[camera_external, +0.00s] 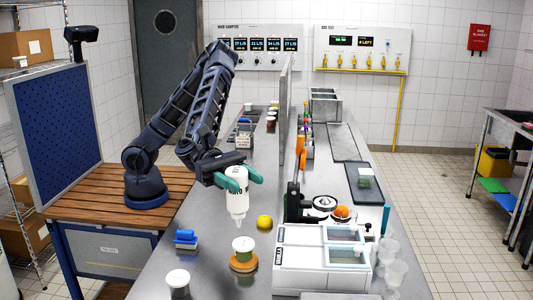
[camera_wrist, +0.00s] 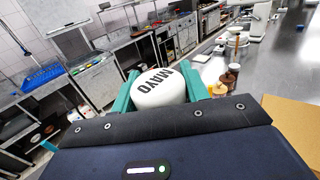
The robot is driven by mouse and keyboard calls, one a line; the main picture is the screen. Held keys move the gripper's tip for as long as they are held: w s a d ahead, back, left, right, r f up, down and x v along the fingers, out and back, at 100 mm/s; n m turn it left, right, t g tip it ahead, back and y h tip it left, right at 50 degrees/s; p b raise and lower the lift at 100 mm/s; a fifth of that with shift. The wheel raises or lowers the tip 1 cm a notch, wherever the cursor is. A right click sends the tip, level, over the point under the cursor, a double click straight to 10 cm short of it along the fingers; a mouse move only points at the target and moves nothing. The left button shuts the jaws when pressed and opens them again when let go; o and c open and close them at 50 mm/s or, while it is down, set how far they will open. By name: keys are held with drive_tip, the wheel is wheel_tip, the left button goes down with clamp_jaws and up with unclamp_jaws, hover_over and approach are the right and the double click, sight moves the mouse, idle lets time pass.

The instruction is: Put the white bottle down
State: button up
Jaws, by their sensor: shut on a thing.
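The white bottle (camera_external: 237,198) is in my gripper (camera_external: 240,178), between its two green fingers. It hangs nozzle-down above the steel counter (camera_external: 205,215), with its tip apart from the surface as far as I can tell. In the wrist view the bottle (camera_wrist: 160,88) shows dark lettering reading MAYO, and the green fingers of my gripper (camera_wrist: 160,92) press on both sides of it.
A yellow ball-like item (camera_external: 264,222) lies right of the bottle. Blue blocks (camera_external: 186,237) and a white cup (camera_external: 178,281) are at the left. A white bin unit (camera_external: 320,258) stands at the right.

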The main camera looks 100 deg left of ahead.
drive_tip(key=r, duration=0.7)
drive_tip(key=shift+w+a+r, duration=0.15)
drive_tip(key=shift+w+a, duration=0.2)
drive_tip(key=w+a+n+t+y, duration=0.15)
drive_tip(key=w+a, duration=0.55)
drive_tip(key=a, duration=0.9)
drive_tip(key=w+a+n+t+y, duration=0.1)
drive_tip(key=w+a+n+y, duration=0.15)
drive_tip(key=w+a, duration=0.85)
drive_tip(key=w+a+n+t+y, duration=0.1)
drive_tip(key=w+a+y, duration=0.15)
drive_tip(key=a, duration=1.75)
wheel_tip(320, 180, down, 31)
drive_tip(key=shift+w+d+m, duration=0.15)
drive_tip(key=shift+w+m, duration=0.15)
drive_tip(key=shift+f+h, duration=0.25)
drive_tip(key=o, duration=0.7)
drive_tip(key=shift+o, duration=0.2)
drive_tip(key=shift+r, duration=0.15)
